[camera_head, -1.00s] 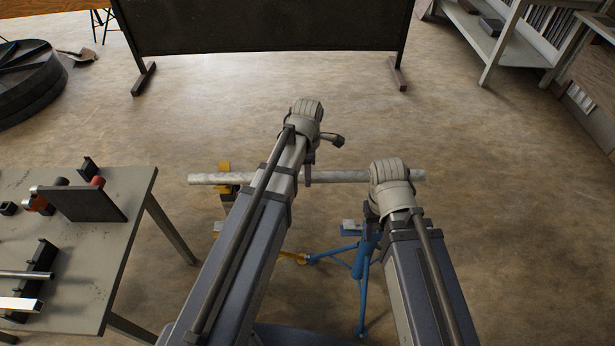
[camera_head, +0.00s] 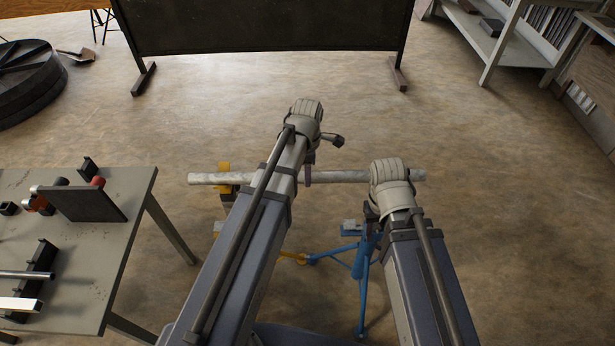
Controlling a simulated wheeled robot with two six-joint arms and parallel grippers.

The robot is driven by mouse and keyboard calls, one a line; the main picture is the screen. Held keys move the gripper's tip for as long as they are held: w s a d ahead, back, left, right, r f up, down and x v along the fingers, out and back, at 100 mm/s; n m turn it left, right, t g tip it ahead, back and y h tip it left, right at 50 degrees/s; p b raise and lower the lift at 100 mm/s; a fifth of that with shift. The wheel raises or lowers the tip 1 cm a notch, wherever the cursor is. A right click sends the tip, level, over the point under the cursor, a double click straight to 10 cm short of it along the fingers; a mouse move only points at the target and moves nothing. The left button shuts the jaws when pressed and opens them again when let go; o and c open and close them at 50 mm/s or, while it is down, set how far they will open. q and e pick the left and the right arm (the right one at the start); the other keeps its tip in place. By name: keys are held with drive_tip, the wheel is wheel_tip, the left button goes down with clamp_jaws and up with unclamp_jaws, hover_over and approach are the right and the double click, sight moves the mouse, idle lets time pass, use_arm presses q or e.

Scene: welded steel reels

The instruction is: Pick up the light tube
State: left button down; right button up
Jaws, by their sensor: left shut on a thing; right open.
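The light tube (camera_head: 345,176) is a long pale grey-white tube lying level across the middle of the head view. Its left end shows over a yellow stand (camera_head: 225,168), and its right end sticks out past my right wrist. My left gripper (camera_head: 308,175) points down at the tube's middle and is shut on it; my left arm hides part of the tube. My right gripper (camera_head: 371,212) is open, mostly hidden below my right wrist near the tube's right part. I cannot tell whether the tube touches the stands.
A blue stand (camera_head: 361,262) stands under the right part of the tube. A grey table (camera_head: 110,250) at left holds a dark upright plate (camera_head: 85,204), rods and small parts. A large dark panel (camera_head: 265,25) stands behind. The floor between is clear.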

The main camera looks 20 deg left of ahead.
use_arm(q)
drive_tip(key=shift+r, duration=0.15)
wheel_tip(320, 180, up, 10)
drive_tip(key=p, duration=1)
drive_tip(key=shift+f, duration=0.2)
idle(0.9)
drive_tip(key=shift+f, duration=0.2)
drive_tip(key=shift+r, duration=0.1)
drive_tip(key=shift+a, duration=0.15)
